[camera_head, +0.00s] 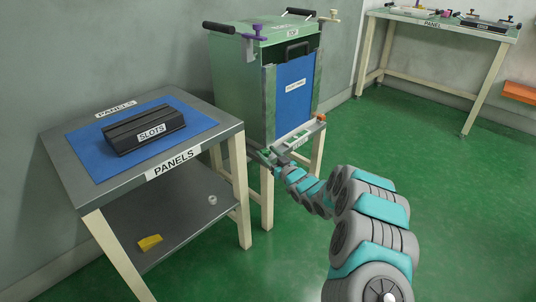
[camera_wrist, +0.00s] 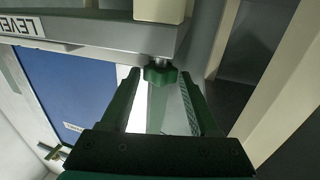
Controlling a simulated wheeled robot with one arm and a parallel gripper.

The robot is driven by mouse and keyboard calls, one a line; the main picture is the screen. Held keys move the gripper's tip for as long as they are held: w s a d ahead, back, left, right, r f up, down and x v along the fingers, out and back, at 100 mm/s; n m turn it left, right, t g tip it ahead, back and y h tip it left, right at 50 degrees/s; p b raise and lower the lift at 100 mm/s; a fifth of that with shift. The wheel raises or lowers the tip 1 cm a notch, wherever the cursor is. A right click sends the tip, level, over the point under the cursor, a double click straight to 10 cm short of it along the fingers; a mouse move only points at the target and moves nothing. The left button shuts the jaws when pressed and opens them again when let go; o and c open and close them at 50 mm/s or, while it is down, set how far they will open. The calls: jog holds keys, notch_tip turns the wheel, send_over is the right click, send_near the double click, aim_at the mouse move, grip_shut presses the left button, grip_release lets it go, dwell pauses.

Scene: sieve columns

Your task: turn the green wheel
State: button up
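The green wheel (camera_wrist: 160,75) is a small lobed knob on a short metal stem, under the edge of a grey ledge, in the wrist view. My gripper (camera_wrist: 159,80) is open, with one finger to each side of the wheel. Gaps show between the wheel and both fingers, so it looks untouched. I cannot tell how deep the wheel sits between the fingertips. In the head view my gripper (camera_head: 268,157) is at the front lower edge of the green cabinet (camera_head: 240,85); the wheel cannot be made out there.
The cabinet has a blue panel (camera_head: 296,88) and a lower ledge (camera_head: 300,132). A grey table (camera_head: 205,128) with a black slotted block (camera_head: 145,128) stands left of my arm. Pale legs (camera_wrist: 285,85) stand right of my gripper. Green floor is open at right.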

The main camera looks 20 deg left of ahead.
grip_shut()
jog(key=shift+f+m+t+h+b, duration=0.1)
jog(key=shift+m+t+h+b, duration=0.2)
jog(key=shift+t+b, duration=0.1)
jog(key=shift+s+a+m+t+h+b, duration=0.15)
jog(key=shift+m+t+h+b, duration=0.25)
jog(key=shift+b, duration=0.15)
jog(key=shift+s+a+m+t+h+b, duration=0.15)
jog(key=shift+m+t+h+b, duration=0.2)
jog(key=shift+m+t+h, duration=0.4)
jog(key=m+t+h+p, duration=0.1)
jog(key=m+h, duration=0.1)
jog(key=m+t+h+p, duration=0.1)
jog(key=m+t+h, duration=0.1)
jog(key=h, duration=0.1)
jog(key=shift+a+r+h, duration=0.2)
jog(key=shift+h, duration=0.05)
jog(key=shift+f+m+t+h+p, duration=0.1)
jog(key=shift+m+t+h+p, duration=0.35)
jog(key=shift+h, duration=0.35)
jog(key=shift+o, duration=1.5)
grip_release()
